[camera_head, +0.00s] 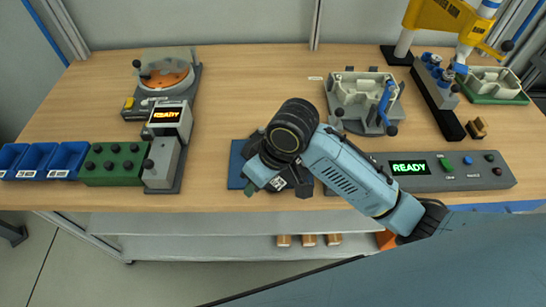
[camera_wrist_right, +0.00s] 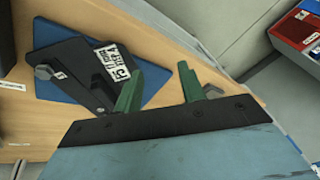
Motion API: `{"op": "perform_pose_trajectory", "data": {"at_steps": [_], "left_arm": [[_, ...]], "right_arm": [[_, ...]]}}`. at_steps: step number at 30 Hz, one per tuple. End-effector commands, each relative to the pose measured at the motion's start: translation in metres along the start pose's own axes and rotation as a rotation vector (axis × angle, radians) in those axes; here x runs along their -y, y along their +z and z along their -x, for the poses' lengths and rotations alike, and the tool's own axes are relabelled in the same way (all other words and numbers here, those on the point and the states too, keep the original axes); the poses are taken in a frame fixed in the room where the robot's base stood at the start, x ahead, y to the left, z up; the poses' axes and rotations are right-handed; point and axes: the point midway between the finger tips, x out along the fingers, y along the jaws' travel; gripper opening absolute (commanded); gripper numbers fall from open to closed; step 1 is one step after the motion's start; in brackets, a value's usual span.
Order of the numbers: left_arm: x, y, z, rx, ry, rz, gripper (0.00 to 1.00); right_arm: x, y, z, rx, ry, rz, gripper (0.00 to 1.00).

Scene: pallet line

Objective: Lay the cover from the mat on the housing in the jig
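The blue mat (camera_head: 236,165) lies near the table's front edge, partly hidden under my right arm. In the right wrist view a dark flat piece with a white printed label, apparently the cover (camera_wrist_right: 75,62), lies on the mat (camera_wrist_right: 44,87). My right gripper (camera_wrist_right: 160,70) has its two green fingers apart, with nothing seen held between them. Its left finger overlaps the cover's edge in view; I cannot tell whether they touch. The pale housing (camera_head: 352,92) sits in the grey jig (camera_head: 360,122), which has a blue-handled clamp (camera_head: 386,97). My left gripper is not in view.
A control box with a READY display (camera_head: 410,168) stands right of the mat. A machine with an orange disc (camera_head: 166,78), a green box (camera_head: 113,164) and blue bins (camera_head: 68,160) are left. A yellow press (camera_head: 445,18) is back right. Table between is clear.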

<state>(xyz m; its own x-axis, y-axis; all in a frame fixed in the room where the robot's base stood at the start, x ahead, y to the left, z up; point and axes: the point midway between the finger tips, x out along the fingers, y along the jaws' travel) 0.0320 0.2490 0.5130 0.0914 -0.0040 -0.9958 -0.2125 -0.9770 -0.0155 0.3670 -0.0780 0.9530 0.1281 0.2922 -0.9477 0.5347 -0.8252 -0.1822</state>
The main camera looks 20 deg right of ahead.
Motion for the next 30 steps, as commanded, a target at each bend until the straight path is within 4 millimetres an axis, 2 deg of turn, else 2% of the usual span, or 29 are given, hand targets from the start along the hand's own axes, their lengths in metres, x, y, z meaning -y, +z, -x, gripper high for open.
{"op": "perform_pose_trajectory", "data": {"at_steps": [1, 3, 9, 13, 17, 20, 30], "left_arm": [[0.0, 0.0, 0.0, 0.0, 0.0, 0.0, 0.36], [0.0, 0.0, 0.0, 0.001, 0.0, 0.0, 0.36], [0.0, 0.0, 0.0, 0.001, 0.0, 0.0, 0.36], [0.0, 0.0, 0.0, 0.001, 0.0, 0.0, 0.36], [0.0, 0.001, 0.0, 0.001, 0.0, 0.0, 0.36], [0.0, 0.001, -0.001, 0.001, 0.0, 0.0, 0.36], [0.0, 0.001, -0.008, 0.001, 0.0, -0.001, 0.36]], "right_arm": [[-0.008, -0.016, 0.008, 0.026, 0.02, 0.021, 0.4], [-0.017, -0.031, 0.017, 0.072, 0.04, 0.034, 0.4], [-0.05, -0.064, 0.052, 0.189, 0.123, 0.015, 0.4], [-0.067, -0.076, 0.073, 0.236, 0.167, -0.018, 0.4], [-0.076, -0.082, 0.085, 0.258, 0.187, -0.04, 0.4], [-0.08, -0.08, 0.081, 0.266, 0.193, -0.048, 0.4], [-0.091, -0.064, 0.023, 0.266, 0.191, -0.048, 0.4]]}}
